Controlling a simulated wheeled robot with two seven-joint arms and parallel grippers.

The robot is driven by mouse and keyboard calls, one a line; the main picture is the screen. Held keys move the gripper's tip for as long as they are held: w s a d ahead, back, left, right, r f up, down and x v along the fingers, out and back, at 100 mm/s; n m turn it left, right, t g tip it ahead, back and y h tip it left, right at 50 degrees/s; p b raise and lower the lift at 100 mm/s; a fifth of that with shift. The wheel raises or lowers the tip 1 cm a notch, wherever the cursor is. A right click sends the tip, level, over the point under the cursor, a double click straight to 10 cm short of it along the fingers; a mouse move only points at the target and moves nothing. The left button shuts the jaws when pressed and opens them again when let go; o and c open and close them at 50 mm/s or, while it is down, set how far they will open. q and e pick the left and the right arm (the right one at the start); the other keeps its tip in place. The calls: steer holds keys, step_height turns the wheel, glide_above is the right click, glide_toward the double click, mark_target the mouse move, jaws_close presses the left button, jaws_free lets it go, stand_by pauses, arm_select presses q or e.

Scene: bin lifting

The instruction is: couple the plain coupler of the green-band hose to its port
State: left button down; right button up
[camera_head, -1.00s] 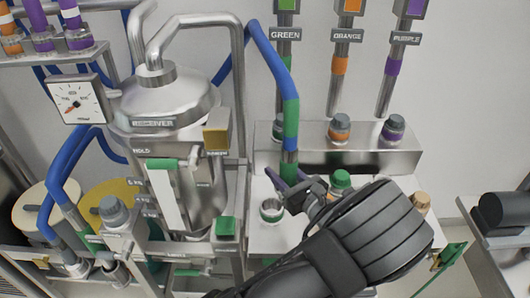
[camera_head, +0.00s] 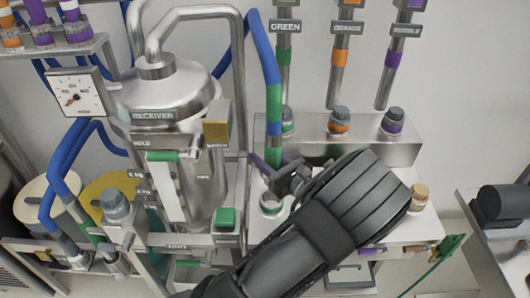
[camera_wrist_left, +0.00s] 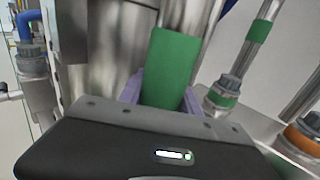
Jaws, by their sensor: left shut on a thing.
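The blue hose with a green band (camera_head: 274,97) hangs down from behind the receiver. My left gripper (camera_head: 270,166) is shut on the green coupler (camera_head: 274,155) at the hose's lower end. In the left wrist view the green coupler (camera_wrist_left: 172,65) stands between the purple fingers of the gripper (camera_wrist_left: 164,92), slightly tilted. A round silver open port (camera_head: 271,203) is on the bench just below the coupler. The coupler appears above the port and apart from it. The coupler's lower end is hidden by the fingers. My right gripper is not in view.
The steel receiver (camera_head: 170,100) with its frame and green-handled valve (camera_head: 175,155) stands close on the left. Capped green (camera_head: 287,121), orange (camera_head: 340,123) and purple (camera_head: 394,123) fittings sit on the block behind. A tan cap (camera_head: 420,194) is at the bench's right.

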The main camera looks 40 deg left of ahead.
arm_select(q)
step_height(320, 180, down, 4)
steer(key=b, duration=0.3)
steer(key=shift+r+p, duration=0.55)
steer(key=shift+f, duration=0.2)
steer(key=shift+f+b, duration=0.9)
steer(key=shift+f, duration=0.55)
steer(key=shift+f+b, duration=0.65)
steer(key=shift+f, duration=0.45)
steer(key=shift+f+b, duration=0.55)
steer(key=shift+f, duration=0.55)
